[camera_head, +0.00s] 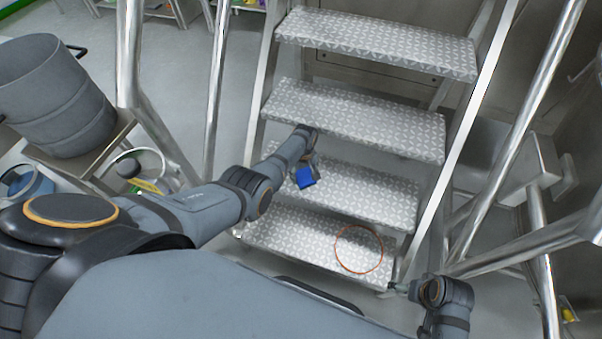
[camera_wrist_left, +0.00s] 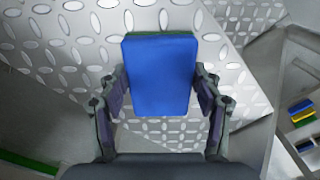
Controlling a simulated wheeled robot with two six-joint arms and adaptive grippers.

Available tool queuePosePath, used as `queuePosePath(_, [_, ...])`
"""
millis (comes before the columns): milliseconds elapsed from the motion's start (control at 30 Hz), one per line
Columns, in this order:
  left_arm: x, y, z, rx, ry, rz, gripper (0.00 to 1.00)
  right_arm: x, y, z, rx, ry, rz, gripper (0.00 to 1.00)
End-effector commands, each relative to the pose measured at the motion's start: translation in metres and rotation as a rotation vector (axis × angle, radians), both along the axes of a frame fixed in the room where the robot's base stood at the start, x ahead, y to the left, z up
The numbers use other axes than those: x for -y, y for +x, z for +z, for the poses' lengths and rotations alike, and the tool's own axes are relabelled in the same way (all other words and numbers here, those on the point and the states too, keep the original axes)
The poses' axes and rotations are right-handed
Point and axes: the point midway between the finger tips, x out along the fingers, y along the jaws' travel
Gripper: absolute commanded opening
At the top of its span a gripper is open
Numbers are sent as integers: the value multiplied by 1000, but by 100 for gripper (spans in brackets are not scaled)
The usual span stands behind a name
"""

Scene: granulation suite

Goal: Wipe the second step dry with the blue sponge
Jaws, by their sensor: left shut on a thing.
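The blue sponge (camera_head: 305,178) is held in my left gripper (camera_head: 306,167), over the left part of the second step from the bottom (camera_head: 365,192). In the left wrist view the sponge (camera_wrist_left: 160,78) is a blue block with a green edge, between the two fingers. Patterned metal tread shows behind it. I cannot tell whether the sponge touches the step, and no water can be made out. My right gripper (camera_head: 400,288) is small and partly seen beside the right end of the lowest step; its fingers are unclear.
The lowest step (camera_head: 300,243) carries a thin orange ring (camera_head: 358,249) on its right part. The third step (camera_head: 355,118) and top step (camera_head: 375,42) rise behind. Metal handrails (camera_head: 215,90) flank the ladder. A grey bucket (camera_head: 62,100) stands at left.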

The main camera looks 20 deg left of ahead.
Motion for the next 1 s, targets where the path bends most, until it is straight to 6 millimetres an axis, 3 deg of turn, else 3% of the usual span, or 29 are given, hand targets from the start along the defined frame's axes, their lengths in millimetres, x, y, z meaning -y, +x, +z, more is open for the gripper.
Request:
queuePosePath(233, [27, -1, -1, -5, -5, -2, 43, 0, 0, -2, 0, 0, 0, 100])
queuePosePath(467, [31, 0, 0, -5, -4, 0, 43, 0, 0, -2, 0, 0, 0, 100])
queuePosePath(800, [59, 2, 1, -3, -4, -1, 43, 0, 0, -7, 0, 0, 0, 100])
queuePosePath(1000, [62, 2, 2, -3, -2, -1, 43, 0, 0, -7, 0, 0, 0, 100])
